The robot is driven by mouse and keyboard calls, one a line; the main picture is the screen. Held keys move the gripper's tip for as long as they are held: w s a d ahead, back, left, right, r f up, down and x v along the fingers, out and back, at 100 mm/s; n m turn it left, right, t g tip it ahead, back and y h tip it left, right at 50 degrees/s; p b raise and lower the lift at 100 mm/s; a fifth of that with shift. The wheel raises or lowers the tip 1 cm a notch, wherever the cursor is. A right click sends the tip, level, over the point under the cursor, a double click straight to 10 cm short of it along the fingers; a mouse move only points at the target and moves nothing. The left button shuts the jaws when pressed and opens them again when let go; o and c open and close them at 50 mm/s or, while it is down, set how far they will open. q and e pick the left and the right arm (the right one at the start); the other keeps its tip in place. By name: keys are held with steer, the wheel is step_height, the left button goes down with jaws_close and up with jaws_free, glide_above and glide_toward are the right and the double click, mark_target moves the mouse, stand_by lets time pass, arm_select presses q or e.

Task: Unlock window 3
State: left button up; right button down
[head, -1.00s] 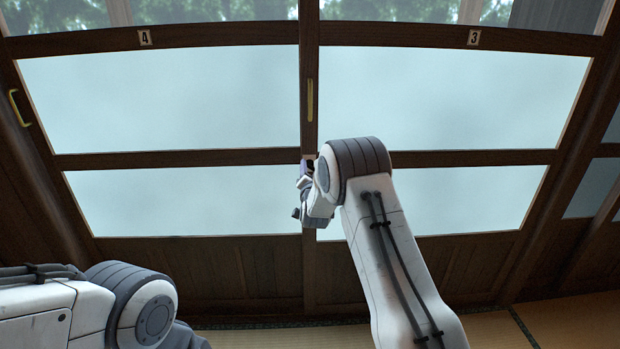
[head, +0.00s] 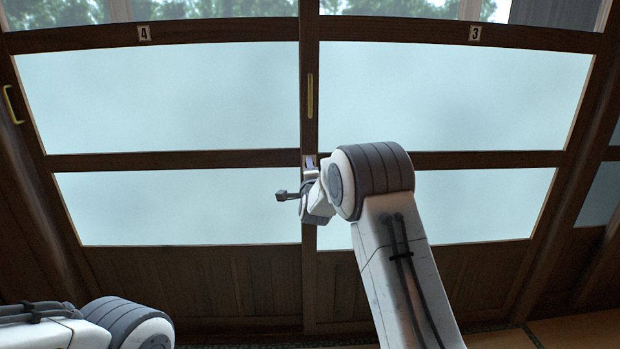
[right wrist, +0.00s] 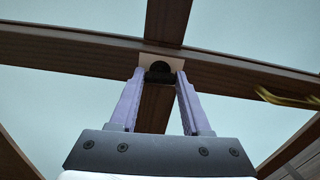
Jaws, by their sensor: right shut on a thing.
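Window 3, with frosted panes (head: 450,95) in dark wooden frames, stands on the right in the head view under a small "3" label (head: 474,33). In the right wrist view a dark round lock knob (right wrist: 158,69) sits on a pale plate (right wrist: 149,57) where the wooden bars cross. My right gripper (right wrist: 159,86) is shut on this knob, its two purple fingers on either side. In the head view my right gripper (head: 309,162) is at the middle post, its grip largely hidden by my wrist. My left gripper is out of view; only my left arm shows, lower left.
Window 4 (head: 165,100) stands to the left. A brass handle (head: 310,96) is on the middle post above my right gripper; a brass handle (right wrist: 290,99) also shows in the right wrist view. Another handle (head: 12,104) is at far left. Tatami (head: 580,331) shows below.

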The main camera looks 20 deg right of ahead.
steer(key=shift+f+m+b, duration=0.1)
steer(key=shift+m+b, duration=0.25)
steer(key=shift+m, duration=0.05)
steer(key=shift+d, duration=0.1)
steer(key=shift+c, duration=1.8)
jaws_free()
steer(key=shift+s, duration=0.1)
steer(key=v, duration=1)
steer(key=shift+s+p, duration=0.2)
steer(key=shift+p, duration=0.1)
